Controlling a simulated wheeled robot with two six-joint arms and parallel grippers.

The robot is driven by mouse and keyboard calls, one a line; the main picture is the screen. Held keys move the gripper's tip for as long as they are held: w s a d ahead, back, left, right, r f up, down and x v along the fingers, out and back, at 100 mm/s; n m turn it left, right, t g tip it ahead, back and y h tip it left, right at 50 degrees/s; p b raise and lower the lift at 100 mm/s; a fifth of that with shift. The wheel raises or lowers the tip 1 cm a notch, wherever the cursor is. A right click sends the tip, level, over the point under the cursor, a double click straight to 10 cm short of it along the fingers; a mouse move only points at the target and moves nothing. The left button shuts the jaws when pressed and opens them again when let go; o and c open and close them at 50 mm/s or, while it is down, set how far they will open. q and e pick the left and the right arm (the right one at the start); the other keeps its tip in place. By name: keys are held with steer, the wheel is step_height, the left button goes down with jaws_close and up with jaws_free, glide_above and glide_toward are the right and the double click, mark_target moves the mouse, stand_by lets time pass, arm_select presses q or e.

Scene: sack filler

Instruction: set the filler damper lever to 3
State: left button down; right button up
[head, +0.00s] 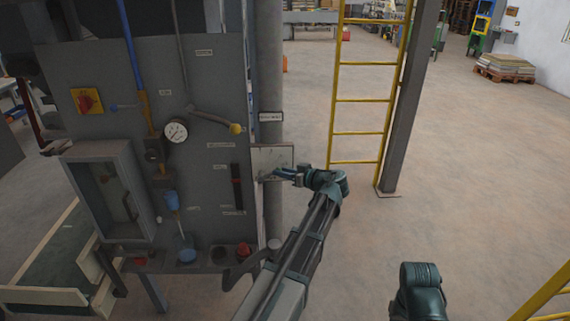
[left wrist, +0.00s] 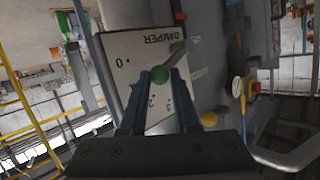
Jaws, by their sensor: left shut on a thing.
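The damper plate (left wrist: 125,45) is a pale board lettered DAMPER, upside down in the left wrist view. It shows a 0 and, near my fingers, what look like a 2 and a 3. The damper lever's grey rod (left wrist: 177,54) ends in a green knob (left wrist: 160,75). My left gripper (left wrist: 161,78) is shut on that knob, one finger on each side. I cannot tell which mark the lever points at. In the head view, my left gripper (head: 277,175) is at the plate (head: 272,155), right of the grey panel; the knob is hidden there. My right gripper's fingers are out of view.
The grey panel (head: 205,80) carries a gauge (head: 175,131), a yellow-knobbed lever (head: 236,128), a red rotary switch (head: 87,101) and an open box (head: 105,190). A yellow ladder (head: 364,100) and a dark post (head: 408,100) stand to the right.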

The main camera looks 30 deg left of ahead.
arm_select(q)
steer(key=r+n+h+p, duration=0.1)
steer(key=p, duration=0.1)
steer(key=s+a+r+h+p, duration=0.1)
steer(key=p, duration=0.2)
steer(key=a+r+n+t+h+p, duration=0.1)
steer(key=h+p, duration=0.1)
steer(key=shift+s+r+n+p, duration=0.2)
steer(key=shift+r+n+p, duration=0.1)
steer(key=shift+r+p, duration=0.05)
steer(key=shift+s+a+r+n+t+h+p, duration=0.15)
steer(key=shift+s+a+n+t+h+p, duration=0.15)
steer(key=shift+a+h+p, duration=0.3)
steer(key=shift+s+a+r+n+t+h+p, duration=0.15)
steer(key=shift+a+n+t+h+p, duration=0.2)
steer(key=shift+p, duration=0.4)
steer(key=c, duration=0.9)
jaws_free()
steer(key=p+v, duration=0.9)
steer(key=v, duration=0.4)
steer(key=shift+d+r, duration=0.15)
steer(key=shift+r, duration=0.25)
